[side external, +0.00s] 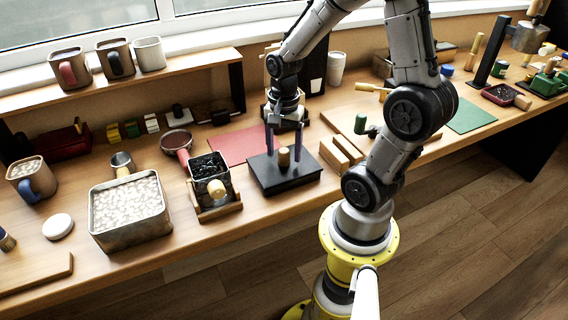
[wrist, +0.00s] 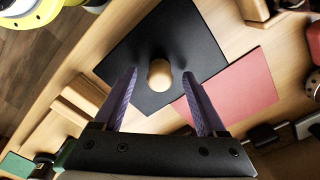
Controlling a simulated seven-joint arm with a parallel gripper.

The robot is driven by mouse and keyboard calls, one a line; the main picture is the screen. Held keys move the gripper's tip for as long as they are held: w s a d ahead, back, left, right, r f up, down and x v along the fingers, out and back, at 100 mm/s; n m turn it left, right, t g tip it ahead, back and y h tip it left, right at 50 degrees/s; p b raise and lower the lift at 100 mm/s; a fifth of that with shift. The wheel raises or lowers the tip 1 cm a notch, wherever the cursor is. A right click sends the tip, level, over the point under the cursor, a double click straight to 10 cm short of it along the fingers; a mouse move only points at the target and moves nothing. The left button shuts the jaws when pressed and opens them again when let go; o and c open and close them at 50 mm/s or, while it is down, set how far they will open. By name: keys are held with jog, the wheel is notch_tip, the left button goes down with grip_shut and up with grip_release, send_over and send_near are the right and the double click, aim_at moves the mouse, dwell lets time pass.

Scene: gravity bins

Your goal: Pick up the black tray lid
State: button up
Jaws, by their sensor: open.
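The black tray lid (side external: 267,178) lies flat on the wooden bench, with a round wooden knob (side external: 284,157) standing up from its middle. The lid also shows in the wrist view (wrist: 199,33), with the knob (wrist: 160,74) near the centre. My gripper (side external: 284,139) is open above the lid. Its two purple fingers stand on either side of the knob in the side view and appear apart from it. In the wrist view the fingers (wrist: 161,88) are spread, with the knob between and slightly beyond their tips. Whether anything lies under the lid is hidden.
A red mat (side external: 232,146) lies behind the lid. Wooden blocks (side external: 341,153) stand close on its right. A metal bin of dark pieces with a wooden scoop handle (side external: 217,188) stands on its left, and a bin of pale pieces (side external: 130,237) farther left.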

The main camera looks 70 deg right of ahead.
jog(key=shift+f, duration=0.55)
grip_shut()
dwell(1.0)
